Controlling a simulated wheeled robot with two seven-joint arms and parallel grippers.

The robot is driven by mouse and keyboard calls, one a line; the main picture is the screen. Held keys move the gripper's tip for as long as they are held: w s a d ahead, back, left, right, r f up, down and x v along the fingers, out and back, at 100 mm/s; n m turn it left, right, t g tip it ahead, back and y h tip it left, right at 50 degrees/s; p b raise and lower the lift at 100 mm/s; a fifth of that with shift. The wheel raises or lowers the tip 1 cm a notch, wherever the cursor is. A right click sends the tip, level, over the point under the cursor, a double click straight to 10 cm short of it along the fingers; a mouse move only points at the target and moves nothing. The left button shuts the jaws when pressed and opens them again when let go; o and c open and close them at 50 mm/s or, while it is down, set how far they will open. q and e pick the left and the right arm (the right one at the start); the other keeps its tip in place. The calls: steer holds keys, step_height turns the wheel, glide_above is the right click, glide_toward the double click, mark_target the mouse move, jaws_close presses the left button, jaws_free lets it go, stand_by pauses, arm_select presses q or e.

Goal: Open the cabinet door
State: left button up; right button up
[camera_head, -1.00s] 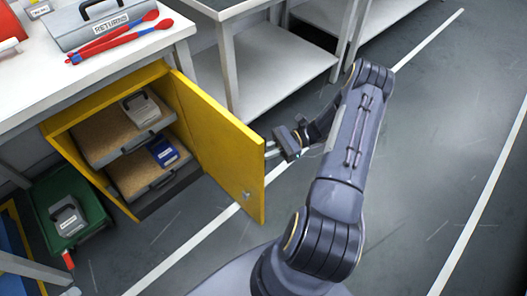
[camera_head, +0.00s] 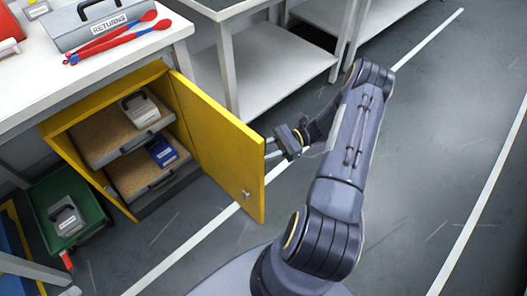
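The yellow cabinet (camera_head: 110,196) stands under the white workbench at the left. Its yellow door (camera_head: 222,150) is swung wide open to the right, with a small silver handle (camera_head: 246,194) low near its free edge. Inside are two tan shelf trays, with a grey box (camera_head: 138,107) on the upper one and a blue box (camera_head: 162,152) on the lower one. My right gripper (camera_head: 271,149) is at the door's free edge, on its far side. Its fingertips are partly hidden, and I cannot tell whether they touch the door. My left gripper is not in view.
A grey case labelled RETURNS (camera_head: 100,22) and red-and-blue tongs (camera_head: 112,38) lie on the workbench (camera_head: 150,50). A green bin (camera_head: 88,220) with a grey box stands left of the cabinet. White shelving (camera_head: 275,68) stands behind the door. The floor at right is clear.

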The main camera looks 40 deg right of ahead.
steer(key=v, duration=0.7)
steer(key=shift+d+p, duration=0.25)
steer(key=shift+p, duration=0.1)
steer(key=shift+s, duration=0.1)
